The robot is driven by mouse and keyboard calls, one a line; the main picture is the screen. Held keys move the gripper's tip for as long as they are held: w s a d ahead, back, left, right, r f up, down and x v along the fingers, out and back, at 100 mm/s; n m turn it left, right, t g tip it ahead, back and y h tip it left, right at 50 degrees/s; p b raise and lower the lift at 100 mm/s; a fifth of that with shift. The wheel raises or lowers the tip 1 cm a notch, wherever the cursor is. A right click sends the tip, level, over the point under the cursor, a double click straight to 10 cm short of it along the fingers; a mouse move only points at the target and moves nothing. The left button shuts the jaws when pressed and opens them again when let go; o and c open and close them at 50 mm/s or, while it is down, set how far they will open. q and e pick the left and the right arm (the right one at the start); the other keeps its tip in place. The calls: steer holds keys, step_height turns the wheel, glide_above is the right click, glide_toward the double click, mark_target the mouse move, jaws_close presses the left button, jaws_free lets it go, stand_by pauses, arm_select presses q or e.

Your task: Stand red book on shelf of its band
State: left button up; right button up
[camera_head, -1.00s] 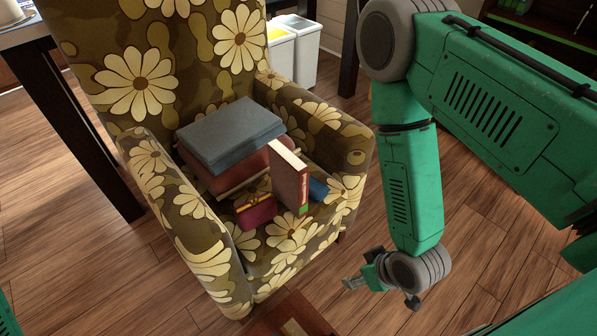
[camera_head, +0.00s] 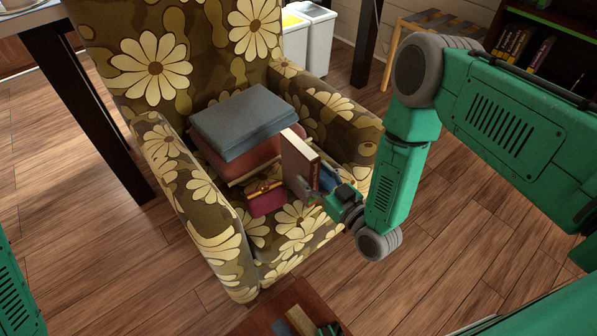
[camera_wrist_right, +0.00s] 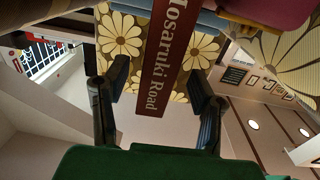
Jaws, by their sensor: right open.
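The red book (camera_head: 298,163) stands upright on the seat of the flowered armchair, pale page edges up. In the right wrist view its red spine (camera_wrist_right: 166,55) reads "Hosaruki Road". My right gripper (camera_head: 322,192) is at the book's near side, open. In the wrist view the spine lies between its two spread fingers (camera_wrist_right: 160,95), with a gap on each side; how deep it sits between them I cannot tell. The gripper hides the book's lower part. A dark shelf unit (camera_head: 571,38) stands at the top right, with a green strip (camera_head: 540,14) on it.
A brown wooden piece (camera_head: 262,318) is at the bottom edge.

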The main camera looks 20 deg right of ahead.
mark_target(299, 157)
steer(key=b+x, duration=0.2)
steer(key=x, duration=0.3)
steer(key=shift+w+r, duration=0.1)
steer(key=shift+w, duration=0.3)
steer(key=shift+w+a, duration=0.15)
steer(key=shift+w, duration=0.2)
steer(key=shift+r, duration=0.1)
jaws_close()
